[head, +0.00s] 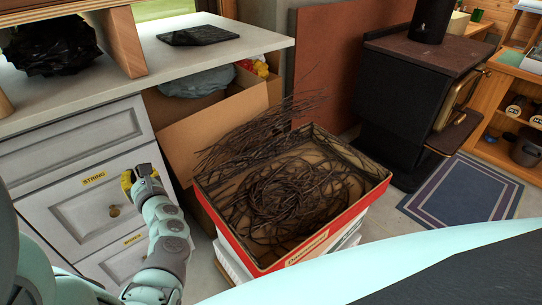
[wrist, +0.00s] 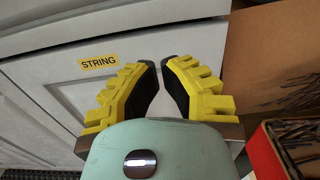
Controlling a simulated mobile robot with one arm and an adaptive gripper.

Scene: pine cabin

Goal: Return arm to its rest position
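My gripper (head: 134,178) has yellow fingers and is in front of the white drawer cabinet at the left of the head view. In the wrist view my gripper (wrist: 163,68) shows its fingers apart by a narrow gap, with nothing between them. The drawer labelled STRING (head: 75,208) is behind it and looks shut. Its round knob (head: 114,211) is a little below and left of the fingers. The drawer's label (wrist: 98,62) is left of the fingers in the wrist view. I cannot tell whether the fingers touch the drawer front.
A red-rimmed box (head: 322,243) of dark twigs stands right of my arm. A cardboard box (head: 180,140) is behind it. The pale countertop (head: 130,85) overhangs the drawers. A black stove (head: 402,110) and a blue rug (head: 462,190) are farther right.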

